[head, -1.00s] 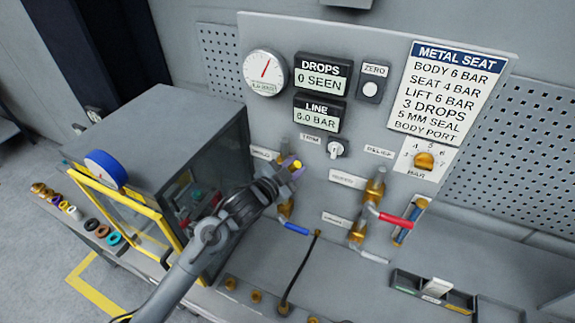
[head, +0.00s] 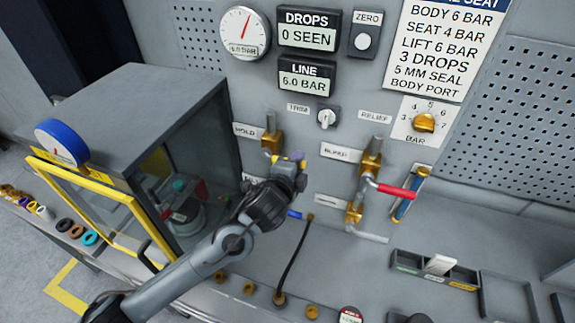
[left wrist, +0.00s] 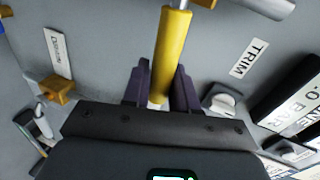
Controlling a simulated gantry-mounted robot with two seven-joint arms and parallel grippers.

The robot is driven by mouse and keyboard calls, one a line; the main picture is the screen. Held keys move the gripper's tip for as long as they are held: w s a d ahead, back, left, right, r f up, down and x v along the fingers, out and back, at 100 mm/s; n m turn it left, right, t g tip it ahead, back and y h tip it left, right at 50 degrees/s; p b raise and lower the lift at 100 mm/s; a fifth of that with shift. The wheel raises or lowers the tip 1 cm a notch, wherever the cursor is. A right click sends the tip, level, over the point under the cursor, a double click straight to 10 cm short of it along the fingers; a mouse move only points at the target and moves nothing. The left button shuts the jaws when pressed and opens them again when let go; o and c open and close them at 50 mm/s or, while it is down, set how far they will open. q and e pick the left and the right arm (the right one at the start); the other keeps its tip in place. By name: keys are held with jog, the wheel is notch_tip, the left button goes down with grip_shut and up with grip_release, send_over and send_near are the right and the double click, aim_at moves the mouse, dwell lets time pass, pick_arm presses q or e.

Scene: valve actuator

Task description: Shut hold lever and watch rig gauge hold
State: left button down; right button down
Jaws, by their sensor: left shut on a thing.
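The hold lever has a yellow handle (left wrist: 172,45), seen upright between the purple fingers of my left gripper (left wrist: 162,82) in the left wrist view. In the head view, my left gripper (head: 289,160) is shut on it just below the brass hold valve (head: 272,138), beside the HOLD label. The grip hides most of the lever there. The round white gauge (head: 245,33) has a red needle pointing up and slightly right. The line display (head: 306,79) reads 6.0 BAR, and the drops display (head: 308,32) reads 0 SEEN. My right gripper is not in view.
A red-handled valve lever (head: 397,191) is to the right. A blue lever (head: 295,215) is just below my gripper. A black hose (head: 293,262) runs down to the bench. A grey cabinet with an open yellow-framed door (head: 90,185) stands left. A parts tray (head: 432,270) lies at right.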

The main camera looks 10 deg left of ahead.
pick_arm(q)
jog(key=shift+f+m+b, duration=0.5)
jog(key=shift+f, duration=0.15)
jog(key=c, duration=1)
grip_release()
jog(key=shift+s, duration=0.1)
jog(key=b+v, duration=0.2)
jog(key=v, duration=0.8)
jog(key=shift+s, duration=0.3)
